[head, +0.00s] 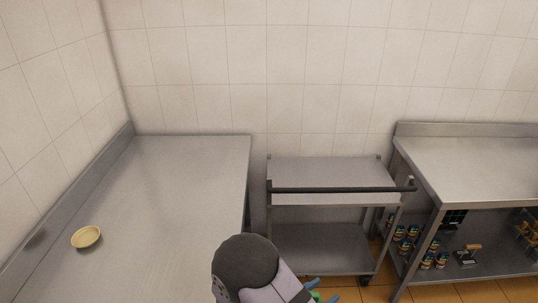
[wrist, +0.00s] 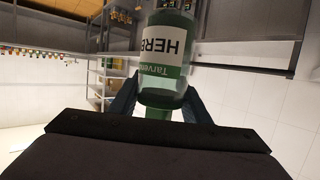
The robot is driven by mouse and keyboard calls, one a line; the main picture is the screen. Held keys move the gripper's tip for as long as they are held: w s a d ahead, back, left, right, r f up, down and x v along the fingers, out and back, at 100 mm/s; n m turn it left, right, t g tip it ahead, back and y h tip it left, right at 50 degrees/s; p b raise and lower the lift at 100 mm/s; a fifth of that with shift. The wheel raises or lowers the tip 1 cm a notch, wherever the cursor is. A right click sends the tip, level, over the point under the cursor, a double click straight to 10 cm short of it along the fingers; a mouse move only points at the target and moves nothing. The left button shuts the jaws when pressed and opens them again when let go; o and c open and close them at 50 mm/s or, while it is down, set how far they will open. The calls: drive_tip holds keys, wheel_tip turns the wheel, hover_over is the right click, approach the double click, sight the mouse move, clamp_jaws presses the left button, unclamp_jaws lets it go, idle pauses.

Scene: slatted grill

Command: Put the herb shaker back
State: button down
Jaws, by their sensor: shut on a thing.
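The herb shaker (wrist: 166,52) is a green and clear container with a white label reading "HERB", upside down in the wrist view. My gripper (wrist: 162,98) is shut on it, with one dark blue finger on either side. In the head view, my gripper (head: 320,291) is at the bottom edge, mostly cut off. A bit of green from the shaker (head: 316,297) shows between its blue fingers. The shaker is held in the air, off any surface that I can see.
A long steel counter (head: 190,200) on the left holds only a small yellow bowl (head: 87,237). An empty steel cart (head: 325,172) with a dark handle bar stands in the middle. On the right, a steel table (head: 480,165) has several cans (head: 428,260) on its lower shelf.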

drive_tip(key=shift+d+f, duration=0.1)
drive_tip(key=shift+d, duration=0.45)
